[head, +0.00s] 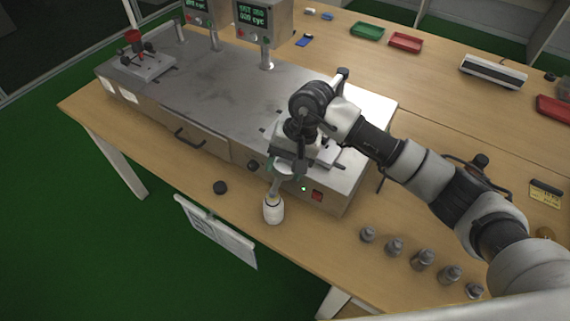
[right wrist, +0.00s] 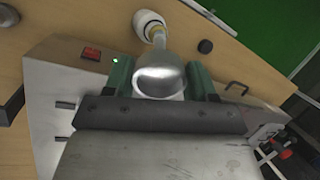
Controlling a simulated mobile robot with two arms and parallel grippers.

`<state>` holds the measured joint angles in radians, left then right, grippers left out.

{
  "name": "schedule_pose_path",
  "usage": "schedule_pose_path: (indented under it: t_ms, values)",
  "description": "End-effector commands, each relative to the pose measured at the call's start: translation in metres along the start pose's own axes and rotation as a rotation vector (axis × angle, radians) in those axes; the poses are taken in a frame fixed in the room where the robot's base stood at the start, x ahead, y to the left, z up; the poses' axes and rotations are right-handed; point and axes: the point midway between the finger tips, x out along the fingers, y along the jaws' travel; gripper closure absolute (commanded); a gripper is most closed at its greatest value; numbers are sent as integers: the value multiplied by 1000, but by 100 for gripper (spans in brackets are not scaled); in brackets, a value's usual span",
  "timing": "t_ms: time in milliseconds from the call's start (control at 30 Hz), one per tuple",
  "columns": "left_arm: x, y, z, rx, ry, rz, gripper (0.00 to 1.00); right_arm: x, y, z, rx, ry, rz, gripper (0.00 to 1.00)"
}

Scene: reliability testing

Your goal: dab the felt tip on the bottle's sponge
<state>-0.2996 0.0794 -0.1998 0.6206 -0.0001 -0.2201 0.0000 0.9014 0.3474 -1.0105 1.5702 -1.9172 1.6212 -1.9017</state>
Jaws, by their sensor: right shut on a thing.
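My right gripper (head: 285,168) is low at the front edge of the steel machine. In the right wrist view its green-padded fingers (right wrist: 160,82) are shut on a shiny silver holder (right wrist: 162,72). The holder's narrow end points at the small white bottle (head: 273,211), which stands upright on the table just in front of the machine. The bottle also shows in the right wrist view (right wrist: 148,22). The holder's lower end overlaps the bottle's top in both views. The felt tip and the sponge cannot be made out, so contact is unclear. My left gripper is out of view.
A black cap (head: 220,187) lies left of the bottle. Several grey metal weights (head: 422,259) stand in a row at the front right. The steel machine (head: 215,90) fills the table behind the bottle. Green (head: 367,31) and red (head: 405,42) trays lie at the back.

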Motion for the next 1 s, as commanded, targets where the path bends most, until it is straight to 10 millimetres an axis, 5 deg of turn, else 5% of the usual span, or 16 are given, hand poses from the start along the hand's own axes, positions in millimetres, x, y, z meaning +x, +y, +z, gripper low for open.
schedule_pose_path:
  t_ms: [1000]
  values:
    - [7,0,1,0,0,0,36,3,1,0,1,-2,4,69]
